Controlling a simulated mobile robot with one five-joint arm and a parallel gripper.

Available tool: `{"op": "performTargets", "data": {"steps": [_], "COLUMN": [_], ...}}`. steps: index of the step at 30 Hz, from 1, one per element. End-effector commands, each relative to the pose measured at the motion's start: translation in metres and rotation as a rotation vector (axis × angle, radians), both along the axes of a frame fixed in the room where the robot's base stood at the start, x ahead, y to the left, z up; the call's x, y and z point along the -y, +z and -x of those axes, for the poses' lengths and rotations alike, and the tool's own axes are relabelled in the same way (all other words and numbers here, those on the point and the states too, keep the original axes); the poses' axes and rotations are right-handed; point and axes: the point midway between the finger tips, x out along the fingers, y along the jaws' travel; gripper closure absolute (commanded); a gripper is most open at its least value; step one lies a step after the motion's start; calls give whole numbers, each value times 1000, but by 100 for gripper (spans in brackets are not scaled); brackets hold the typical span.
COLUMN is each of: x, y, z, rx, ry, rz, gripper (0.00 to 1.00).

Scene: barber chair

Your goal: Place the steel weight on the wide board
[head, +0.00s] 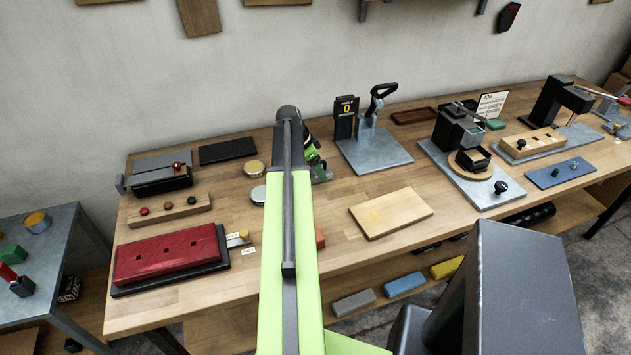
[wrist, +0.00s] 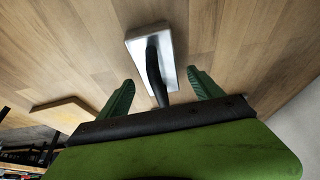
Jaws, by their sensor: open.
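The steel weight (wrist: 137,52) is a silver block with a dark upright handle (wrist: 154,70), standing on the wooden bench in the wrist view. My gripper (wrist: 161,77) is open, with one green finger on each side of the handle. The wide board (head: 391,213) is a bare, pale wooden slab to the right of my gripper. Its edge also shows at the left in the wrist view (wrist: 62,112).
A grey plate with a black-handled fixture (head: 375,150) stands behind the board. Clear bench lies around the board.

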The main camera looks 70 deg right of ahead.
Motion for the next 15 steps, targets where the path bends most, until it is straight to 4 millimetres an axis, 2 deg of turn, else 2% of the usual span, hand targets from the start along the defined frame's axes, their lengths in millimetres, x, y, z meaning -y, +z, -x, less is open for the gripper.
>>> {"op": "performTargets", "data": {"steps": [1,2,9,15], "x": [2,3,4,4], "y": [-15,-16,-12,-12], "z": [2,3,3,3], "rx": [0,0,0,1], "ry": [0,0,0,0], "rz": [0,0,0,1], "gripper": [25,25,26,52]}}
